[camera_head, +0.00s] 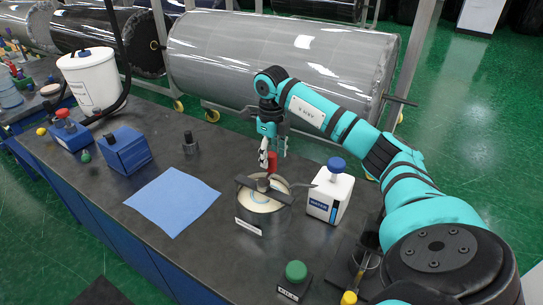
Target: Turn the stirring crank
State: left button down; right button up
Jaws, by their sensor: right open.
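The stirring crank is a dark bar (252,184) lying across the top of a round metal pot (262,199) with a pale content. A red upright handle (272,161) stands at the far side of the pot. My right gripper (273,152) points down at the red handle, with its fingers apart around or just beside the handle's top. I cannot tell whether they touch it. The gripper is open. Its fingers partly hide the handle. My left gripper is not in view.
A white bottle (337,203) with a blue cap stands close right of the pot. A blue cloth (173,200) lies to the left. Blue boxes (126,154) and a white bucket (91,83) are at the left. Wrapped rolls (265,58) lie behind the bench.

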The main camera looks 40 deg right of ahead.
jog(key=shift+f, duration=0.85)
grip_shut()
